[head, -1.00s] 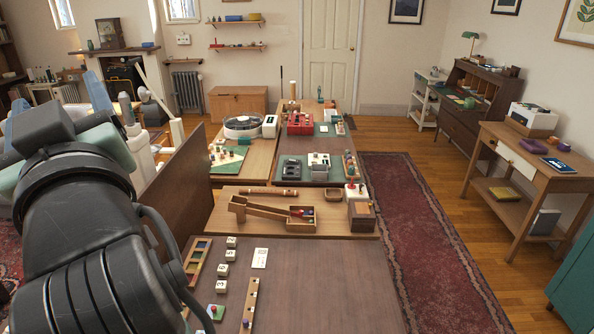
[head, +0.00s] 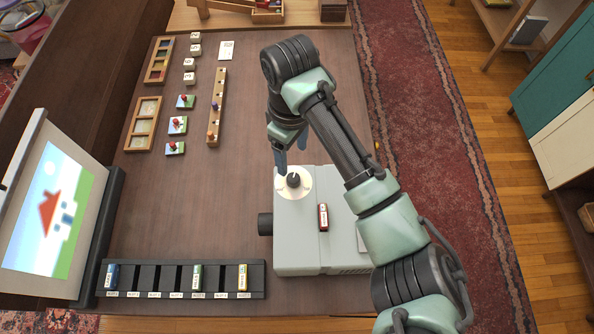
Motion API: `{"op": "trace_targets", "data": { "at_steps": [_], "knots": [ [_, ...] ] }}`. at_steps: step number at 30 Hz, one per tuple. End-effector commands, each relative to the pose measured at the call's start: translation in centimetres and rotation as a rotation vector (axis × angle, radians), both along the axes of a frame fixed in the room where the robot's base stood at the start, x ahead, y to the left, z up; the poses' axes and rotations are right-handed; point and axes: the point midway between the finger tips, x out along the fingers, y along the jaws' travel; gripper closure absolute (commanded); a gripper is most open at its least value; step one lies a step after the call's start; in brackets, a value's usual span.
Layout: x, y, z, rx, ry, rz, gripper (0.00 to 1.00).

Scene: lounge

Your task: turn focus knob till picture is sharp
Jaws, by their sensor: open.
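The grey projector (head: 300,245) sits on the table at right of centre, its dark lens (head: 265,224) facing left. A black knob (head: 293,180) stands on a pale round dial on top of it, near the far end. My gripper (head: 290,155) is open, pointing down just beyond the knob; I cannot tell if a finger touches it. The screen (head: 50,215) at the left shows a house with a red roof, green ground and blue sky. At this size I cannot tell how sharp the picture is.
A black slotted rack (head: 180,279) with several coloured slides lies at the front. Wooden trays (head: 142,123), a peg strip (head: 216,105) and small blocks fill the far left. The table middle is clear.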

Motion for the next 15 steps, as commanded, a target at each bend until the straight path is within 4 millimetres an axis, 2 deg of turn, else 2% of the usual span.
{"op": "trace_targets", "data": {
  "at_steps": [3, 9, 15],
  "knots": [
    [-0.1, -0.1, -2.6, -0.001, 0.003, -0.003, 0.28],
    [0.0, 0.0, -6.6, 0.0, 0.001, -0.003, 0.28],
    [0.0, 0.0, -9.1, 0.0, -0.003, -0.001, 0.28]
  ]
}}
